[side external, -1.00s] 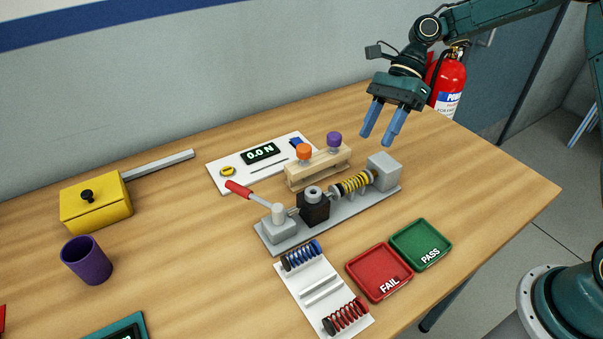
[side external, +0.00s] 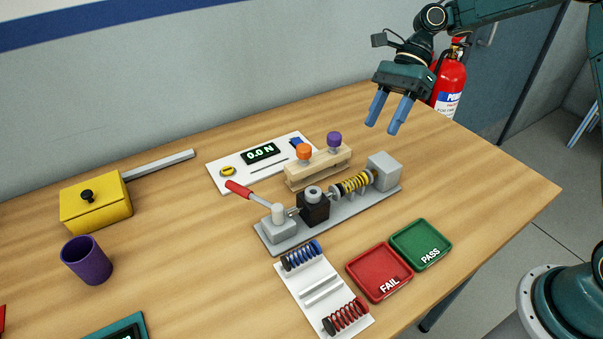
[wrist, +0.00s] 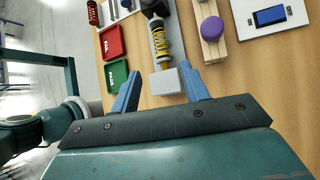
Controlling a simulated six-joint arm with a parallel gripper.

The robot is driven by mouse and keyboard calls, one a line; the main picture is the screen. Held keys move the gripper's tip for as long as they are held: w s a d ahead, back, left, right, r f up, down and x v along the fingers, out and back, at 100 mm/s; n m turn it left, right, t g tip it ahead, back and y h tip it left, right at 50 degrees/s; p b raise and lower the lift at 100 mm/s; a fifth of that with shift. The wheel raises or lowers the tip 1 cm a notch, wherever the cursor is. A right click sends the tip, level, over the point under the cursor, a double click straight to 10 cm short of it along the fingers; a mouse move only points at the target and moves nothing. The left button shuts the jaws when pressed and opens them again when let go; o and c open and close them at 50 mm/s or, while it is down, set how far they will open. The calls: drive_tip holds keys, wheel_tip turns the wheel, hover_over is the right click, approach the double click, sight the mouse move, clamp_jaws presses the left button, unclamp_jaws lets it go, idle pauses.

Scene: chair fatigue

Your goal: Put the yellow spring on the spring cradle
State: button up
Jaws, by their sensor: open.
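The yellow spring (side external: 356,184) has dark ends and sits in the grey test rig (side external: 283,239), lying between the black block and the grey end block. The wrist view shows the spring (wrist: 160,44) too, ahead of my fingers. The spring cradle (side external: 319,287) is a white plate at the front; a blue spring (side external: 301,255) lies at its far end and a red spring (side external: 345,316) at its near end. The ridged slot between them is empty. My gripper (side external: 390,117) is open and empty, raised above the table behind and right of the rig's end block.
The red FAIL tray (side external: 380,272) and green PASS tray (side external: 420,243) lie right of the cradle. A wooden stand (side external: 318,168) with orange and purple knobs is close behind the spring. The rig's red-handled lever (side external: 239,189) is at left. A force readout panel (side external: 220,172) lies behind.

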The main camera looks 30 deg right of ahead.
drive_tip(key=shift+s+a+r, duration=0.15)
drive_tip(key=shift+r, duration=0.3)
drive_tip(key=s+r+n+t+h, duration=0.4)
drive_tip(key=s+r+n, duration=0.5)
drive_tip(key=s+d+n+t+h, duration=0.2)
drive_tip(key=s+n, duration=0.3)
drive_tip(key=s, duration=0.3)
drive_tip(key=s+d+n+t+h, duration=0.1)
drive_tip(key=s+d+n+t, duration=0.1)
drive_tip(key=s+n, duration=0.3)
drive_tip(key=s+d+f, duration=0.1)
drive_tip(key=s, duration=0.1)
drive_tip(key=shift+s+d+h, duration=0.4)
drive_tip(key=shift+w+r, duration=0.1)
drive_tip(key=shift+c, duration=0.5)
